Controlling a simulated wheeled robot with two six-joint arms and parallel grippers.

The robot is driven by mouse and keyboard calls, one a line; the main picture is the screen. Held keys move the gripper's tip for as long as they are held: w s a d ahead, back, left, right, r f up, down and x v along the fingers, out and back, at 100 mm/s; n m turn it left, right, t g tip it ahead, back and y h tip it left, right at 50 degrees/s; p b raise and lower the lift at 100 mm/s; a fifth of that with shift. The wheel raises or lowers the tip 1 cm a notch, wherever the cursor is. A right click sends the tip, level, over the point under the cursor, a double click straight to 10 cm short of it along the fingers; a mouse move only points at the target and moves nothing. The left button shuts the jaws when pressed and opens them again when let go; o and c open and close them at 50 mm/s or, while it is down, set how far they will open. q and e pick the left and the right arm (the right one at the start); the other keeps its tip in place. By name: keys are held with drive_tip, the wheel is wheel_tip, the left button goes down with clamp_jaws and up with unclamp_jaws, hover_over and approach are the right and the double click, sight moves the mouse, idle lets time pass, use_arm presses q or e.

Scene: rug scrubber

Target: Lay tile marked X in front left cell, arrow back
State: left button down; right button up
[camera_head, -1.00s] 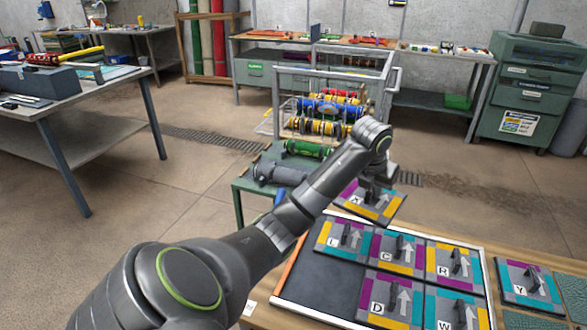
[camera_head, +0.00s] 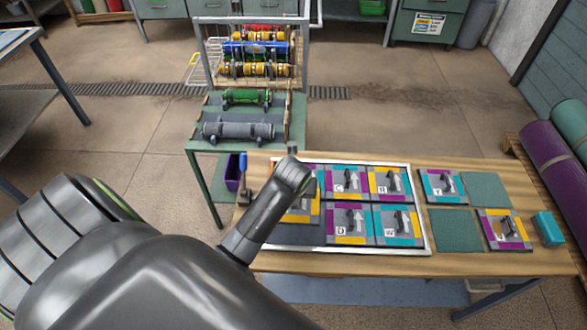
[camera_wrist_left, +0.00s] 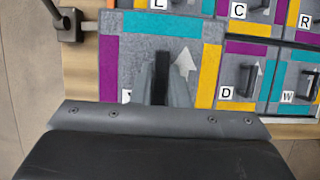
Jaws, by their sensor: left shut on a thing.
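My left gripper (camera_wrist_left: 163,78) is shut on the handle of a grey tile (camera_wrist_left: 140,55) with a coloured border. Its white arrow points to the top of the wrist view, like the arrows on the neighbouring tiles; its letter is mostly hidden. The tile looks larger than tile D (camera_wrist_left: 236,80), so it appears raised above the tray. In the head view my arm hides most of the gripper and tile. The dark, bare front left cell (camera_head: 297,238) shows in front of the tile's yellow edge. The tray (camera_head: 428,240) also holds tiles L, C, R, D and W. My right gripper is out of view.
Tile Y (camera_head: 440,185) and another tile (camera_head: 503,230) lie right of the tray among green mats (camera_head: 455,230). A teal block (camera_head: 548,229) is at the right. A clamp post (camera_wrist_left: 68,25) stands by the tray's left edge. A green stand (camera_head: 200,165) adjoins the table.

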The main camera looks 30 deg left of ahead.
sight(293, 211)
use_arm(q)
drive_tip(key=shift+s+d+r, duration=0.15)
drive_tip(key=shift+s, duration=0.2)
wheel_tip(293, 211, down, 6)
drive_tip(key=shift+f+p, duration=0.15)
drive_tip(key=shift+p, duration=0.2)
wheel_tip(293, 211, down, 4)
drive_tip(key=shift+r, duration=0.15)
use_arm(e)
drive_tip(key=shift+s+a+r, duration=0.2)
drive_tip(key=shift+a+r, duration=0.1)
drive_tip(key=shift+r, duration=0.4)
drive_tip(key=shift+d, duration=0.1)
use_arm(q)
drive_tip(key=c, duration=1.4)
unclamp_jaws()
drive_tip(key=shift+f, duration=0.2)
drive_tip(key=v, duration=1.2)
drive_tip(key=shift+d+r, duration=0.1)
drive_tip(key=shift+d, duration=0.05)
